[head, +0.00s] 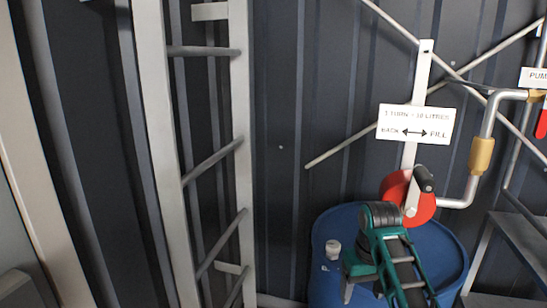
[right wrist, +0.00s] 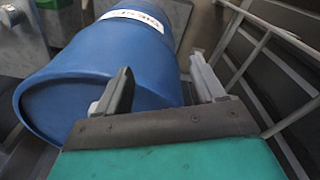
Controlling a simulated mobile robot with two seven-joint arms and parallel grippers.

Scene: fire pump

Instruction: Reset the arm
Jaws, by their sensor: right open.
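My right arm shows in the head view, teal and dark grey, in front of the blue drum (head: 325,240). My right gripper (head: 362,294) points down at the drum's near side, with its fingers apart. In the right wrist view the right gripper (right wrist: 160,66) is open, with nothing between its two fingers. The blue drum (right wrist: 90,65) lies behind them and looks tilted in that view. I cannot tell whether the fingers touch it. The red hand pump (head: 394,188) with a black crank handle (head: 424,178) stands above the drum, just beyond my right arm. My left gripper is not in view.
A white sign (head: 416,122) reading BACK and FILL hangs above the pump. A pipe with a tan sleeve (head: 481,155) runs up to the right. A grey ladder (head: 241,110) stands left of the drum. A metal frame (head: 520,235) stands at the right.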

